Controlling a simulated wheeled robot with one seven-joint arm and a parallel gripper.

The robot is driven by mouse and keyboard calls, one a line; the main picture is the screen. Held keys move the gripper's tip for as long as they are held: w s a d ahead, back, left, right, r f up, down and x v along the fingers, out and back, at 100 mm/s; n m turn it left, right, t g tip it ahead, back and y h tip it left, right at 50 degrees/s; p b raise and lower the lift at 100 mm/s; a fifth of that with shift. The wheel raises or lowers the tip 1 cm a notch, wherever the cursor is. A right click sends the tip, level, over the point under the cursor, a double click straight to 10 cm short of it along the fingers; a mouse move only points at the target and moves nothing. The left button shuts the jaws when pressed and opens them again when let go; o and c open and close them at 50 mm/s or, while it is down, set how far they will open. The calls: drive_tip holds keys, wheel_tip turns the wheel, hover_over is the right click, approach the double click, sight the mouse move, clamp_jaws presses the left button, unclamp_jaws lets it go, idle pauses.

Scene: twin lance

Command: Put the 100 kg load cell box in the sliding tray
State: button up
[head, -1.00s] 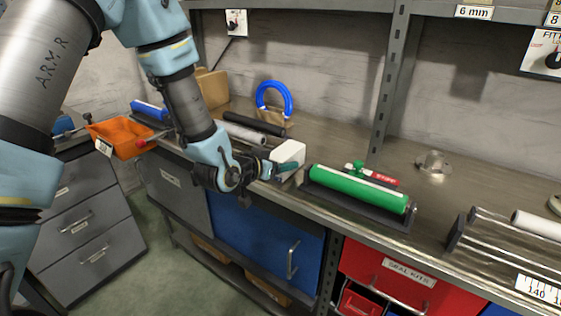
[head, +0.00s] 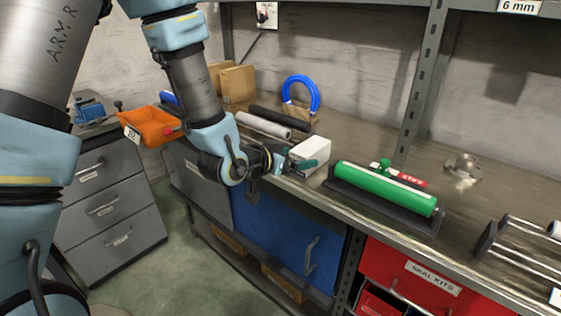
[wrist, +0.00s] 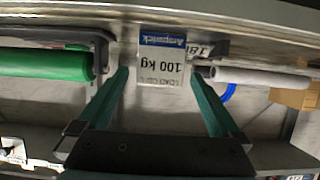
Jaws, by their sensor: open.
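The load cell box (head: 312,150) is a small white box standing at the front edge of the workbench. In the wrist view its label (wrist: 162,60) reads 100 kg and appears upside down. My gripper (head: 296,165) is at the box's front side, low over the bench edge. In the wrist view my gripper (wrist: 160,77) is open, with one teal finger on each side of the label; I cannot tell whether either touches the box. I cannot identify the sliding tray for certain in these views.
A green roller (head: 385,188) in a dark cradle lies close right of the box. Dark and grey rolls (head: 262,125) lie to its left, with a blue ring (head: 300,92) behind. An orange bin (head: 152,127) sits on the left cabinet. A red seal kits drawer (head: 415,280) is below.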

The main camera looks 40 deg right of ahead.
drive_tip(key=v, duration=0.4)
drive_tip(key=shift+a+b, duration=0.15)
drive_tip(key=shift+b, duration=0.2)
drive_tip(key=shift+s+a+r+p, duration=0.15)
drive_tip(key=shift+r+p, duration=0.15)
drive_tip(key=shift+p, duration=0.75)
drive_tip(key=p+v, duration=0.2)
drive_tip(key=p, duration=0.8)
drive_tip(key=shift+a+p, duration=0.25)
drive_tip(key=shift+p, duration=0.05)
